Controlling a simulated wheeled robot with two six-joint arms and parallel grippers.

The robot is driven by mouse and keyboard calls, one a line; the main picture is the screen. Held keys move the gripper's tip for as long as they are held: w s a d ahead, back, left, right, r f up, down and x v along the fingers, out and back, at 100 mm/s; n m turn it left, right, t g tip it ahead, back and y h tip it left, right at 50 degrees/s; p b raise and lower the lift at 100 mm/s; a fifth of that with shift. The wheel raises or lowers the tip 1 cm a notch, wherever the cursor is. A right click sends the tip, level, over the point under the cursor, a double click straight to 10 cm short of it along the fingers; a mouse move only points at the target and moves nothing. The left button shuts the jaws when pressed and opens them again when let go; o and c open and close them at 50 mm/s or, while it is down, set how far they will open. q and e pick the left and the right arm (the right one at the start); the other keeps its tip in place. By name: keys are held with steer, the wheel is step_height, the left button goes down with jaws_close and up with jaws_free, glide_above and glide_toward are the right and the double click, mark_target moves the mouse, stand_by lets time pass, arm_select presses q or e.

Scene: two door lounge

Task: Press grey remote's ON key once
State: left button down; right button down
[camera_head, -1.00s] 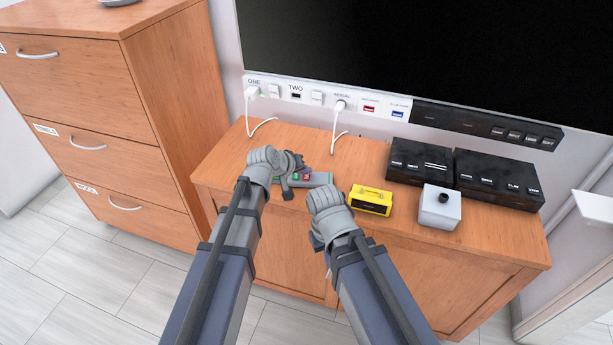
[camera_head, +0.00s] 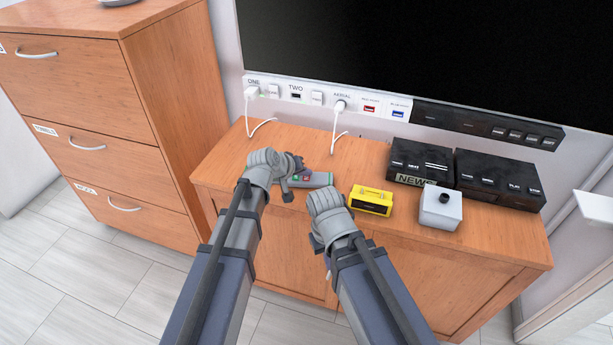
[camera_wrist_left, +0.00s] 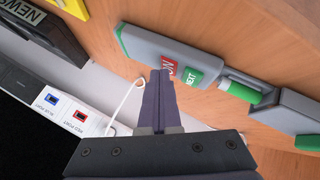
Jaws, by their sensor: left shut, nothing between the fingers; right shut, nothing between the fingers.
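The grey remote (camera_head: 320,180) lies on the wooden cabinet top, partly hidden behind my left gripper in the head view. In the left wrist view the remote (camera_wrist_left: 140,40) shows a red ON key (camera_wrist_left: 169,65) beside a green NEXT key (camera_wrist_left: 192,74). My left gripper (camera_head: 287,192) is shut and empty, pointing down at the remote. In the left wrist view its fingertips (camera_wrist_left: 161,74) are right at the edge of the ON key; I cannot tell whether they touch it. My right gripper (camera_head: 318,243) is shut and empty at the cabinet's front edge, its fingertips mostly hidden.
A grey and green item (camera_wrist_left: 285,110) lies beside the remote. A yellow device (camera_head: 371,200), a white box with a black knob (camera_head: 440,212) and two black boxes stand to the right. The left black box shows a NEWS display (camera_head: 414,180). White cables hang from the wall strip behind.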

mark_target(305, 179)
arm_select(q)
steer(key=shift+r, duration=0.15)
steer(key=shift+r+p, duration=0.65)
steer(key=shift+p, duration=0.15)
step_height(305, 179, up, 5)
steer(key=p, duration=0.5)
steer(key=shift+s, duration=0.1)
stand_by(0.4)
